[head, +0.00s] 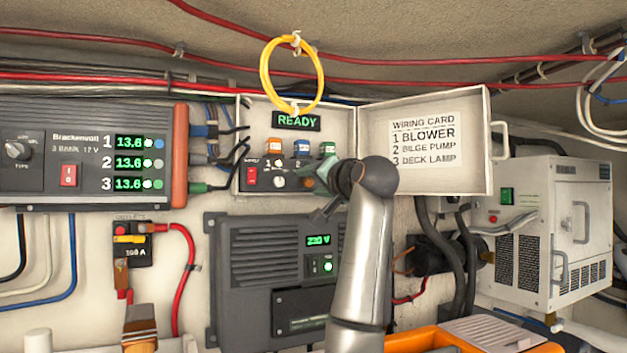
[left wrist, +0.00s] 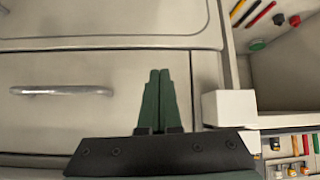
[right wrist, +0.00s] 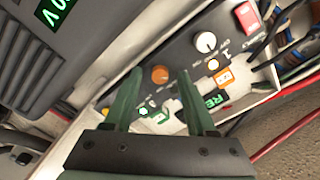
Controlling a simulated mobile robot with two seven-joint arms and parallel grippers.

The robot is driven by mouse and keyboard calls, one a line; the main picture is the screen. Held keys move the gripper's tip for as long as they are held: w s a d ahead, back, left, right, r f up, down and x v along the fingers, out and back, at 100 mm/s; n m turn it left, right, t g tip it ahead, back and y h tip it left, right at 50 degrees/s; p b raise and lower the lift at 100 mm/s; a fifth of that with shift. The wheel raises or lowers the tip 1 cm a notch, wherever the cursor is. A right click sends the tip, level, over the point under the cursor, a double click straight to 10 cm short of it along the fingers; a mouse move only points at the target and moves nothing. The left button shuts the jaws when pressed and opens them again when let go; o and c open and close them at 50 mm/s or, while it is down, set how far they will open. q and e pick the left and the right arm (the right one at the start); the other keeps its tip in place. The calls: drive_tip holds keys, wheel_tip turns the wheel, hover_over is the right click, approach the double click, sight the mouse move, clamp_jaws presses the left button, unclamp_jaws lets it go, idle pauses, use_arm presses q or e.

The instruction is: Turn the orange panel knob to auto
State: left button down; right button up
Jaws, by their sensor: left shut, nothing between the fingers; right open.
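The orange knob (right wrist: 160,74) sits on the dark panel strip in the right wrist view, beside a white knob (right wrist: 205,41) and a red switch (right wrist: 247,15). My right gripper (right wrist: 160,70) is open, its green fingers reaching to either side of the orange knob; contact cannot be told. In the head view my right gripper (head: 322,188) covers the right part of the open panel box (head: 246,140), hiding the orange knob. The knob's setting cannot be read. My left gripper (left wrist: 158,72) is shut and empty above a pale drawer front (left wrist: 100,125).
The box's open lid (head: 470,175) carries a wiring card and stands to the right of my arm. A yellow loop (head: 264,75) hangs above the box. A charger (head: 60,190) is at left, a grey unit (head: 222,260) below. A handle (left wrist: 60,90) shows in the left wrist view.

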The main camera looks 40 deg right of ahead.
clamp_jaws()
idle(0.3)
idle(0.5)
drive_tip(key=m, duration=0.3)
drive_tip(key=shift+m, duration=0.3)
drive_tip(key=m, duration=0.4)
drive_tip(key=shift+m, duration=0.7)
unclamp_jaws()
